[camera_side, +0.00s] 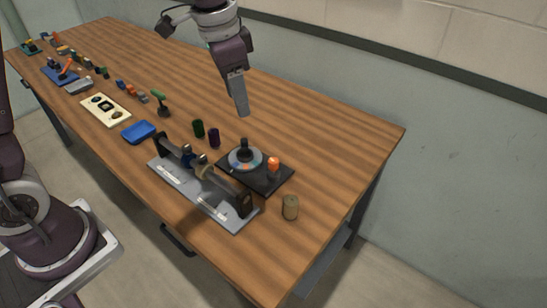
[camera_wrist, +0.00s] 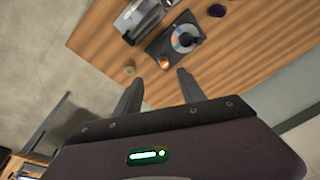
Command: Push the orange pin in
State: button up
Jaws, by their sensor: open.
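The orange pin (camera_side: 273,163) stands upright at the right part of a black base plate (camera_side: 272,183), beside a round dial with coloured segments and a dark knob (camera_side: 244,155). In the wrist view the orange pin (camera_wrist: 164,63) shows at the near corner of the black plate, beyond my fingertips. My gripper (camera_side: 243,113) is high above the table, behind the plate in the side view, and apart from the pin. In the wrist view my gripper (camera_wrist: 158,76) has its two fingers spread with nothing between them.
A grey fixture with rollers (camera_side: 198,190) lies left of the black plate. A tan cylinder (camera_side: 290,207) stands near the front right edge. The table's right end is clear.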

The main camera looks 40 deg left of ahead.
aim_at(273, 160)
jog(key=w+f+m, duration=0.1)
jog(key=w+f, duration=0.1)
jog(key=f, duration=0.2)
jog(key=w+d+f+m+g, duration=0.1)
jog(key=w+f, duration=0.2)
jog(key=f, duration=0.2)
jog(key=w+f, duration=0.3)
jog(key=f, duration=0.1)
jog(key=shift+w+d+f+m+g, duration=0.1)
jog(key=shift+d+f+m+g, duration=0.25)
jog(key=shift+d+m+g, duration=0.05)
jog(key=f, duration=0.8)
jog(key=shift+w+f, duration=0.25)
jog(key=shift+f, duration=0.15)
grip_shut()
